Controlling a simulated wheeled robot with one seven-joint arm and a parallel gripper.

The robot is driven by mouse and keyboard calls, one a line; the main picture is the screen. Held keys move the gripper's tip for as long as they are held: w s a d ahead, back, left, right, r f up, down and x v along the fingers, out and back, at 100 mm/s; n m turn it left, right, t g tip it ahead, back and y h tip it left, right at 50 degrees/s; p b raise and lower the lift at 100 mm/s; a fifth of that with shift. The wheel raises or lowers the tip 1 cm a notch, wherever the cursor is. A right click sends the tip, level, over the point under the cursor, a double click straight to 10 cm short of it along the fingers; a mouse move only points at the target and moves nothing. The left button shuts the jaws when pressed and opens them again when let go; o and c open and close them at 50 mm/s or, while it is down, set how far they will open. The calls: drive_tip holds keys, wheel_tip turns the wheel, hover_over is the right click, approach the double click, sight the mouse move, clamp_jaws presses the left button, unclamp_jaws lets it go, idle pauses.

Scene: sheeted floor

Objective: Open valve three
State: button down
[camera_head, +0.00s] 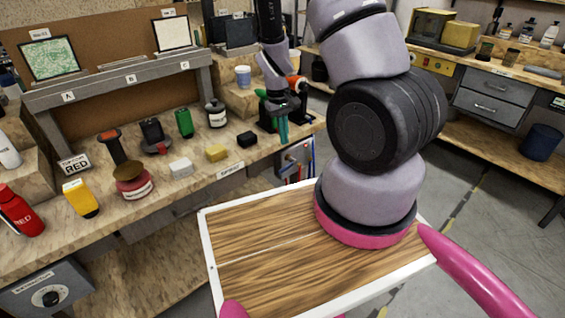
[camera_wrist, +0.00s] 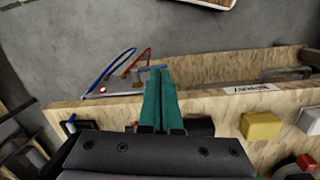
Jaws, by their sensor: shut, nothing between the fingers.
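My gripper (camera_head: 283,138) has green fingers, shut and empty, pointing down at the front edge of the workbench. A light valve panel (camera_head: 296,160) with blue and red hoses is fixed below the bench edge, just below and right of the fingertips. It also shows in the wrist view as a panel (camera_wrist: 118,84) with brass-coloured fittings and a red light. I cannot read valve numbers, so valve three is not identifiable.
The workbench (camera_head: 130,215) holds a yellow block (camera_head: 216,153), a black block (camera_head: 247,139), a white block (camera_head: 181,168) and several bottles and tools. My wooden tray top (camera_head: 270,270) is empty. Open floor (camera_head: 470,210) lies to the right.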

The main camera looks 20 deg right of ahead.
sight(281, 170)
drive_tip(key=w+f+n, duration=0.1)
drive_tip(key=f, duration=0.3)
drive_tip(key=w+f+t, duration=0.1)
drive_tip(key=f, duration=0.3)
drive_tip(key=w+f+n, duration=0.1)
drive_tip(key=f, duration=0.3)
drive_tip(key=shift+d+f+n+h, duration=0.3)
drive_tip(key=shift+d+f, duration=0.05)
drive_tip(key=shift+f, duration=0.2)
drive_tip(key=shift+f, duration=0.1)
drive_tip(key=shift+a+f, duration=0.35)
drive_tip(key=shift+f, duration=0.5)
drive_tip(key=shift+r+t, duration=0.15)
drive_tip(key=shift+t, duration=0.15)
